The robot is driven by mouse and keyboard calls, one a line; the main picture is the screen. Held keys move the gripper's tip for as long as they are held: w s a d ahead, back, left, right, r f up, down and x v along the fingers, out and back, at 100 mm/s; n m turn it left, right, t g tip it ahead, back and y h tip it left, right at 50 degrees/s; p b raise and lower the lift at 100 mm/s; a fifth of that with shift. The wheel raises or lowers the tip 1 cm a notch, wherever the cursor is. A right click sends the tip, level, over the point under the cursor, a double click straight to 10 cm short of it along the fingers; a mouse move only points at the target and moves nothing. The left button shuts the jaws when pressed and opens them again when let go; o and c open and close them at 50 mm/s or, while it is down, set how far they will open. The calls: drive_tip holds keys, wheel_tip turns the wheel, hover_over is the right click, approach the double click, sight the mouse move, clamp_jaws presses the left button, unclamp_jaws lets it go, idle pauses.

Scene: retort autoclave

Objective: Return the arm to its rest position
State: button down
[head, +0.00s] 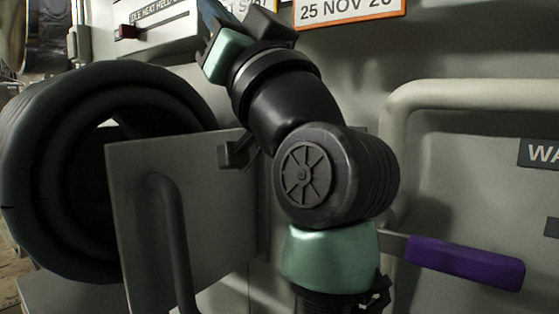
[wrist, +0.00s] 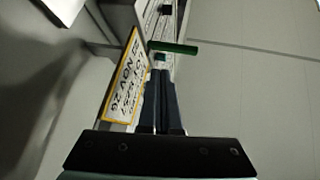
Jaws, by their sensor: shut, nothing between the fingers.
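My gripper (wrist: 160,74) shows in the wrist view with its two dark fingers together and nothing between them. It points along a pale wall, close to a yellow-edged label (wrist: 124,85) dated 25 NOV 26. In the head view my black and green arm rises from the lower middle and bends up and left. Its end reaches the top edge there, and the fingertips cannot be made out.
In the head view a grey panel with a dark handle (head: 180,240) stands left of my arm, before a large black ring (head: 25,190). A purple-gripped lever (head: 465,262) juts out at right, below a pale pipe (head: 480,93). A green bar (wrist: 173,47) lies beyond my fingertips.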

drive_tip(key=s+d+f+m+t+h, duration=0.2)
drive_tip(key=s+d+f+t+h, duration=0.15)
drive_tip(key=s+h, duration=0.4)
drive_tip(key=s+d+f+m+t+h, duration=0.35)
drive_tip(key=s+f+h, duration=0.2)
drive_tip(key=h, duration=0.25)
wheel_tip(320, 180, up, 14)
drive_tip(key=p, duration=1.2)
drive_tip(key=shift+w+d+f+n+p, duration=0.15)
drive_tip(key=shift+d+f+n+p, duration=0.1)
drive_tip(key=shift+n+p, duration=0.15)
